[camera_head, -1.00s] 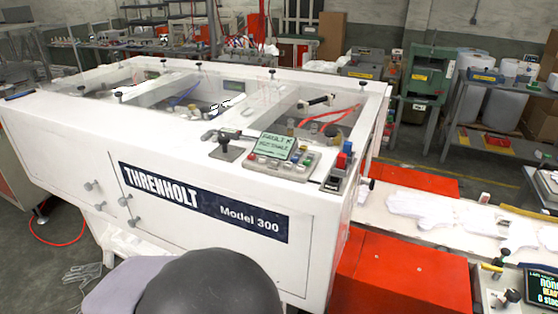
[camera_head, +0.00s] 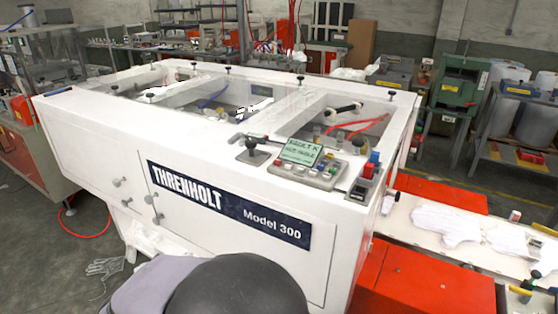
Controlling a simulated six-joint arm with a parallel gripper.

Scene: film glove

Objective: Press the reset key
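A control panel (camera_head: 297,175) with a row of small coloured keys sits on the front right top edge of the white Threnholt Model 300 machine (camera_head: 120,140). Its greenish screen (camera_head: 300,152) shows a word like "FAULT" and a second line too small to read surely. Which key is the reset key cannot be told at this size. A small block with red and blue parts (camera_head: 369,171) stands right of the panel. A black knob on a stem (camera_head: 252,147) stands to its left. My gripper is not in view.
White gloves (camera_head: 445,226) lie on a conveyor to the right, above red housings (camera_head: 425,290). A dark rounded shape (camera_head: 237,288) fills the bottom middle, in front of the machine. Grey floor (camera_head: 35,245) is open at the left. Benches and a green machine (camera_head: 460,82) stand behind.

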